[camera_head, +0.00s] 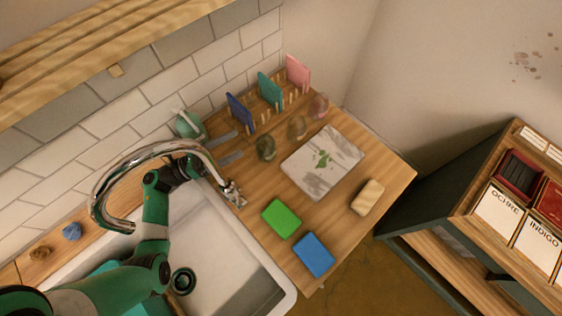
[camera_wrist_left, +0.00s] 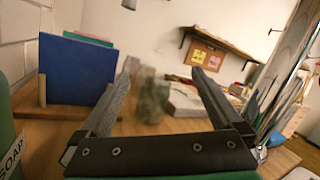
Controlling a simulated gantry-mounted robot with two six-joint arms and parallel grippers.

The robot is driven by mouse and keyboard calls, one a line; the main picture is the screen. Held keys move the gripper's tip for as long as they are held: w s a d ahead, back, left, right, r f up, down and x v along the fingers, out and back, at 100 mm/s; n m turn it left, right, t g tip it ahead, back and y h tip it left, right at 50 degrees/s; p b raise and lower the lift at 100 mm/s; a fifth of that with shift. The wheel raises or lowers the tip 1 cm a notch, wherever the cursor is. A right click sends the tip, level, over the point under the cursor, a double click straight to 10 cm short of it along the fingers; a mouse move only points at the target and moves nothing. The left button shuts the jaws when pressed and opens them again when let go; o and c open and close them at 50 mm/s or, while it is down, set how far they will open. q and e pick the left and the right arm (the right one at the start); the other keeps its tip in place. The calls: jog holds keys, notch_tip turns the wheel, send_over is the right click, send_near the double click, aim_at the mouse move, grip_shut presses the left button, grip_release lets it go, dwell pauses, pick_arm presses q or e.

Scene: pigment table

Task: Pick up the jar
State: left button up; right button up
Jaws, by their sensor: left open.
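Three glass jars stand in a row on the wooden counter in the head view: a dark green one (camera_head: 265,148), a tan one (camera_head: 297,127) and a pinkish one (camera_head: 319,106). In the left wrist view the gripper (camera_wrist_left: 163,72) is open and empty. A greenish glass jar (camera_wrist_left: 153,98) shows beyond and between its fingers, blurred. My right gripper is in neither view.
A wooden rack holds blue (camera_head: 239,112), teal (camera_head: 270,90) and pink (camera_head: 298,71) boards behind the jars. A pale slab with a green mark (camera_head: 312,180) lies right of them. Green (camera_head: 281,218) and blue (camera_head: 314,255) blocks lie nearer. A faucet (camera_head: 108,180) arches over the sink.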

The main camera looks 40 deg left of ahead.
pick_arm(q)
jog(key=m, duration=0.1)
jog(key=f+m+g, duration=0.1)
jog(key=m+g, duration=0.1)
jog(key=m, duration=0.1)
jog(key=shift+w+d+f, duration=0.15)
jog(key=shift+w+f, duration=0.1)
jog(key=shift+f, duration=0.15)
jog(key=shift+f+m+g, duration=0.45)
jog(key=shift+m+g, duration=0.15)
jog(key=shift+m, duration=0.4)
jog(key=b+x, duration=0.1)
jog(key=x, duration=1)
jog(key=shift+w+d, duration=0.25)
jog(key=shift+d, duration=0.1)
jog(key=c, duration=1.5)
jog(key=shift+o, duration=0.2)
